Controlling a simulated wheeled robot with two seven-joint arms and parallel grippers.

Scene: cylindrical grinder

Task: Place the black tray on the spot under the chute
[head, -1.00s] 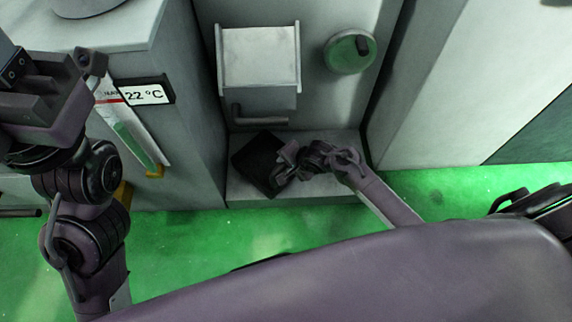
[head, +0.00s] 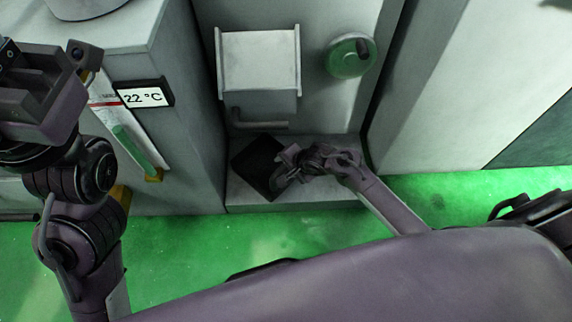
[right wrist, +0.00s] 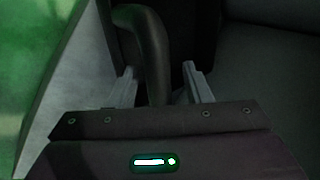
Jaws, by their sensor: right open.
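The black tray (head: 258,165) lies turned at an angle on the pale ledge (head: 310,192), below and slightly left of the chute-like white box (head: 258,60). My right gripper (head: 284,168) is at the tray's right side. In the right wrist view, its fingers (right wrist: 160,82) stand apart on either side of a dark curved handle (right wrist: 150,40), with gaps visible. The dark tray (right wrist: 188,30) partly shows behind them. My left arm is raised at the left of the head view; its gripper (head: 35,75) is partly cut off and its jaws are unclear.
A bent handle (head: 258,124) sticks out under the white box. A green round knob (head: 350,56) is to its right. A cabinet with a 22 °C display (head: 144,96) stands left, and a tall panel (head: 450,90) right. The green floor (head: 190,250) in front is clear.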

